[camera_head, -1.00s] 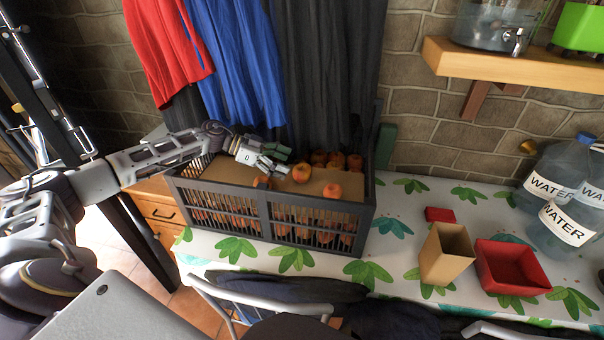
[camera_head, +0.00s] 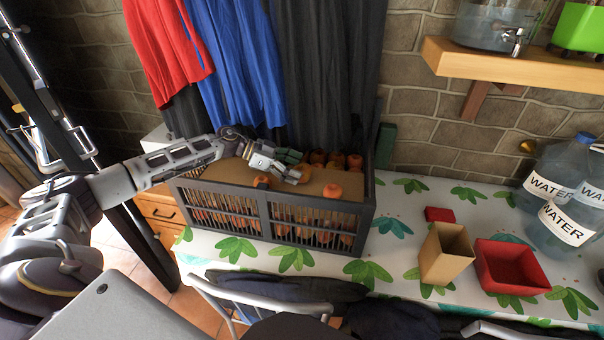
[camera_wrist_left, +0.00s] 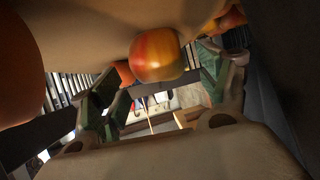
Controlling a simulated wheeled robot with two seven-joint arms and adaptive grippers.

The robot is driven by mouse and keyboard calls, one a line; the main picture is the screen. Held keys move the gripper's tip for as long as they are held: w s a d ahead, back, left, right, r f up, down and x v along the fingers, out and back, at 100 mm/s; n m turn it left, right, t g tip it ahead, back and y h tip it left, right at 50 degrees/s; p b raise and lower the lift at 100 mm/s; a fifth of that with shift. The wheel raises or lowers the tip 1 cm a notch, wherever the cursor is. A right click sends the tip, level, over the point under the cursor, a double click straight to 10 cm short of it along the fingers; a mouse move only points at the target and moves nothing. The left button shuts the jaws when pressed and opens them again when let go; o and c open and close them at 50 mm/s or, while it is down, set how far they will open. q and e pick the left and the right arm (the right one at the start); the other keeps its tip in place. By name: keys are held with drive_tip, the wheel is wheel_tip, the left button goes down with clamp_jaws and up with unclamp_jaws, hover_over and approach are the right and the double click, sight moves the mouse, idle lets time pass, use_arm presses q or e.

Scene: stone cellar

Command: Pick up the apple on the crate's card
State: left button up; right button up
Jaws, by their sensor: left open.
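A dark slatted crate (camera_head: 265,222) stands on the table with a brown card (camera_head: 225,173) inside it. One red-orange apple (camera_head: 303,173) on the card is right by my left fingertips and partly hidden by them. My left gripper (camera_head: 293,166) reaches low over the card from the left, with its jaws open. In the left wrist view the red-yellow apple (camera_wrist_left: 157,55) shows beyond and between the two spread fingers, against the card (camera_wrist_left: 92,38). I cannot tell whether the fingers touch it. My right gripper is not in view.
More apples lie on the card: one at the front left (camera_head: 261,181), one at the right (camera_head: 332,191), and several along the back (camera_head: 337,158). Right of the crate stand a tan box (camera_head: 445,255), a red tray (camera_head: 512,268) and water bottles (camera_head: 565,205). Clothes (camera_head: 240,70) hang behind.

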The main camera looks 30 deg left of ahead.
sight(306, 169)
use_arm(q)
drive_tip(key=shift+x, duration=1.35)
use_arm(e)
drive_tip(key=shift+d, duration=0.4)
use_arm(q)
drive_tip(key=c, duration=1.1)
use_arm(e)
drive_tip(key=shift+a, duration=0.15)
use_arm(q)
drive_tip(key=shift+r, duration=0.1)
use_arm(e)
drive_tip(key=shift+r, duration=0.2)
